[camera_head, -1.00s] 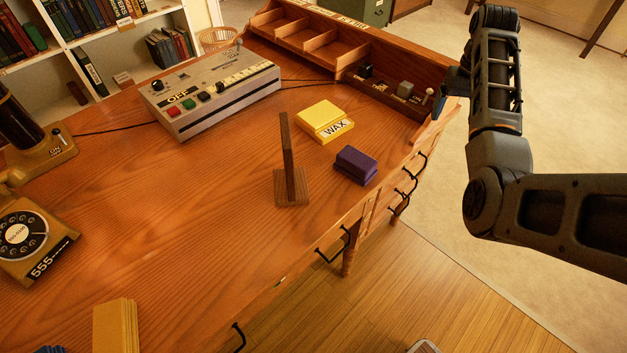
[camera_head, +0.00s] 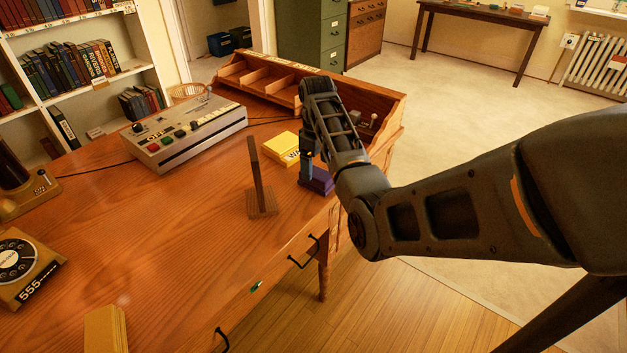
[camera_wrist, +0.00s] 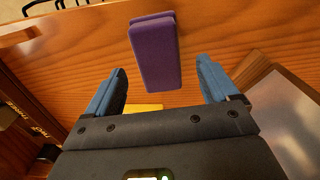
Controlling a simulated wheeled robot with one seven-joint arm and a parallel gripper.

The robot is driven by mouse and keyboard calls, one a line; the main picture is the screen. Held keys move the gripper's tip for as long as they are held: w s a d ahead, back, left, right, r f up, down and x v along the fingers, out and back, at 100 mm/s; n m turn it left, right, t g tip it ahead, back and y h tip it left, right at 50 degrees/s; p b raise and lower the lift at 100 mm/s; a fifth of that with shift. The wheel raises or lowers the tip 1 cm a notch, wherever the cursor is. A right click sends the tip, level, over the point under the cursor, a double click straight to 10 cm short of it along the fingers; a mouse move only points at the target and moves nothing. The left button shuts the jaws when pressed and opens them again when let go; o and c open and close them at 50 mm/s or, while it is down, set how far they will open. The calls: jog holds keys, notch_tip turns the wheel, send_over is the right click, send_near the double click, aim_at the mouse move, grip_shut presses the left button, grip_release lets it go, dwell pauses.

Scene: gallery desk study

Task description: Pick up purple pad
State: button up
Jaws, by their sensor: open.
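The purple pad (camera_head: 318,181) lies on the desk near its front edge, partly hidden behind my gripper in the head view. In the wrist view the purple pad (camera_wrist: 156,52) shows ahead of my gripper, a little left of the middle between the fingers. My gripper (camera_wrist: 160,88) is open, with its two blue fingers apart and nothing between them. In the head view my gripper (camera_head: 306,170) points down beside the pad, and its fingertips are hard to make out. I cannot tell the exact height above the pad.
The yellow WAX block (camera_head: 281,146) lies just behind the pad. A wooden upright on a base (camera_head: 258,180) stands to the left. The desk's raised organiser (camera_head: 393,110) is behind my arm. A grey button box (camera_head: 185,135) sits further left.

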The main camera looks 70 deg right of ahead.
aim_at(317, 172)
jog(key=shift+d+f, duration=0.1)
jog(key=shift+f, duration=2.05)
jog(key=c, duration=1)
jog(key=shift+c, duration=0.2)
jog(key=shift+r, duration=0.1)
jog(key=shift+r, duration=0.45)
notch_tip(317, 172, up, 2)
jog(key=shift+r, duration=0.25)
jog(key=s+d+r+p, duration=0.1)
jog(key=s+d+r, duration=0.3)
jog(key=s+r, duration=0.3)
jog(key=shift+s+r+p, duration=0.25)
jog(key=shift+s+p, duration=0.1)
jog(key=shift+s, duration=1.65)
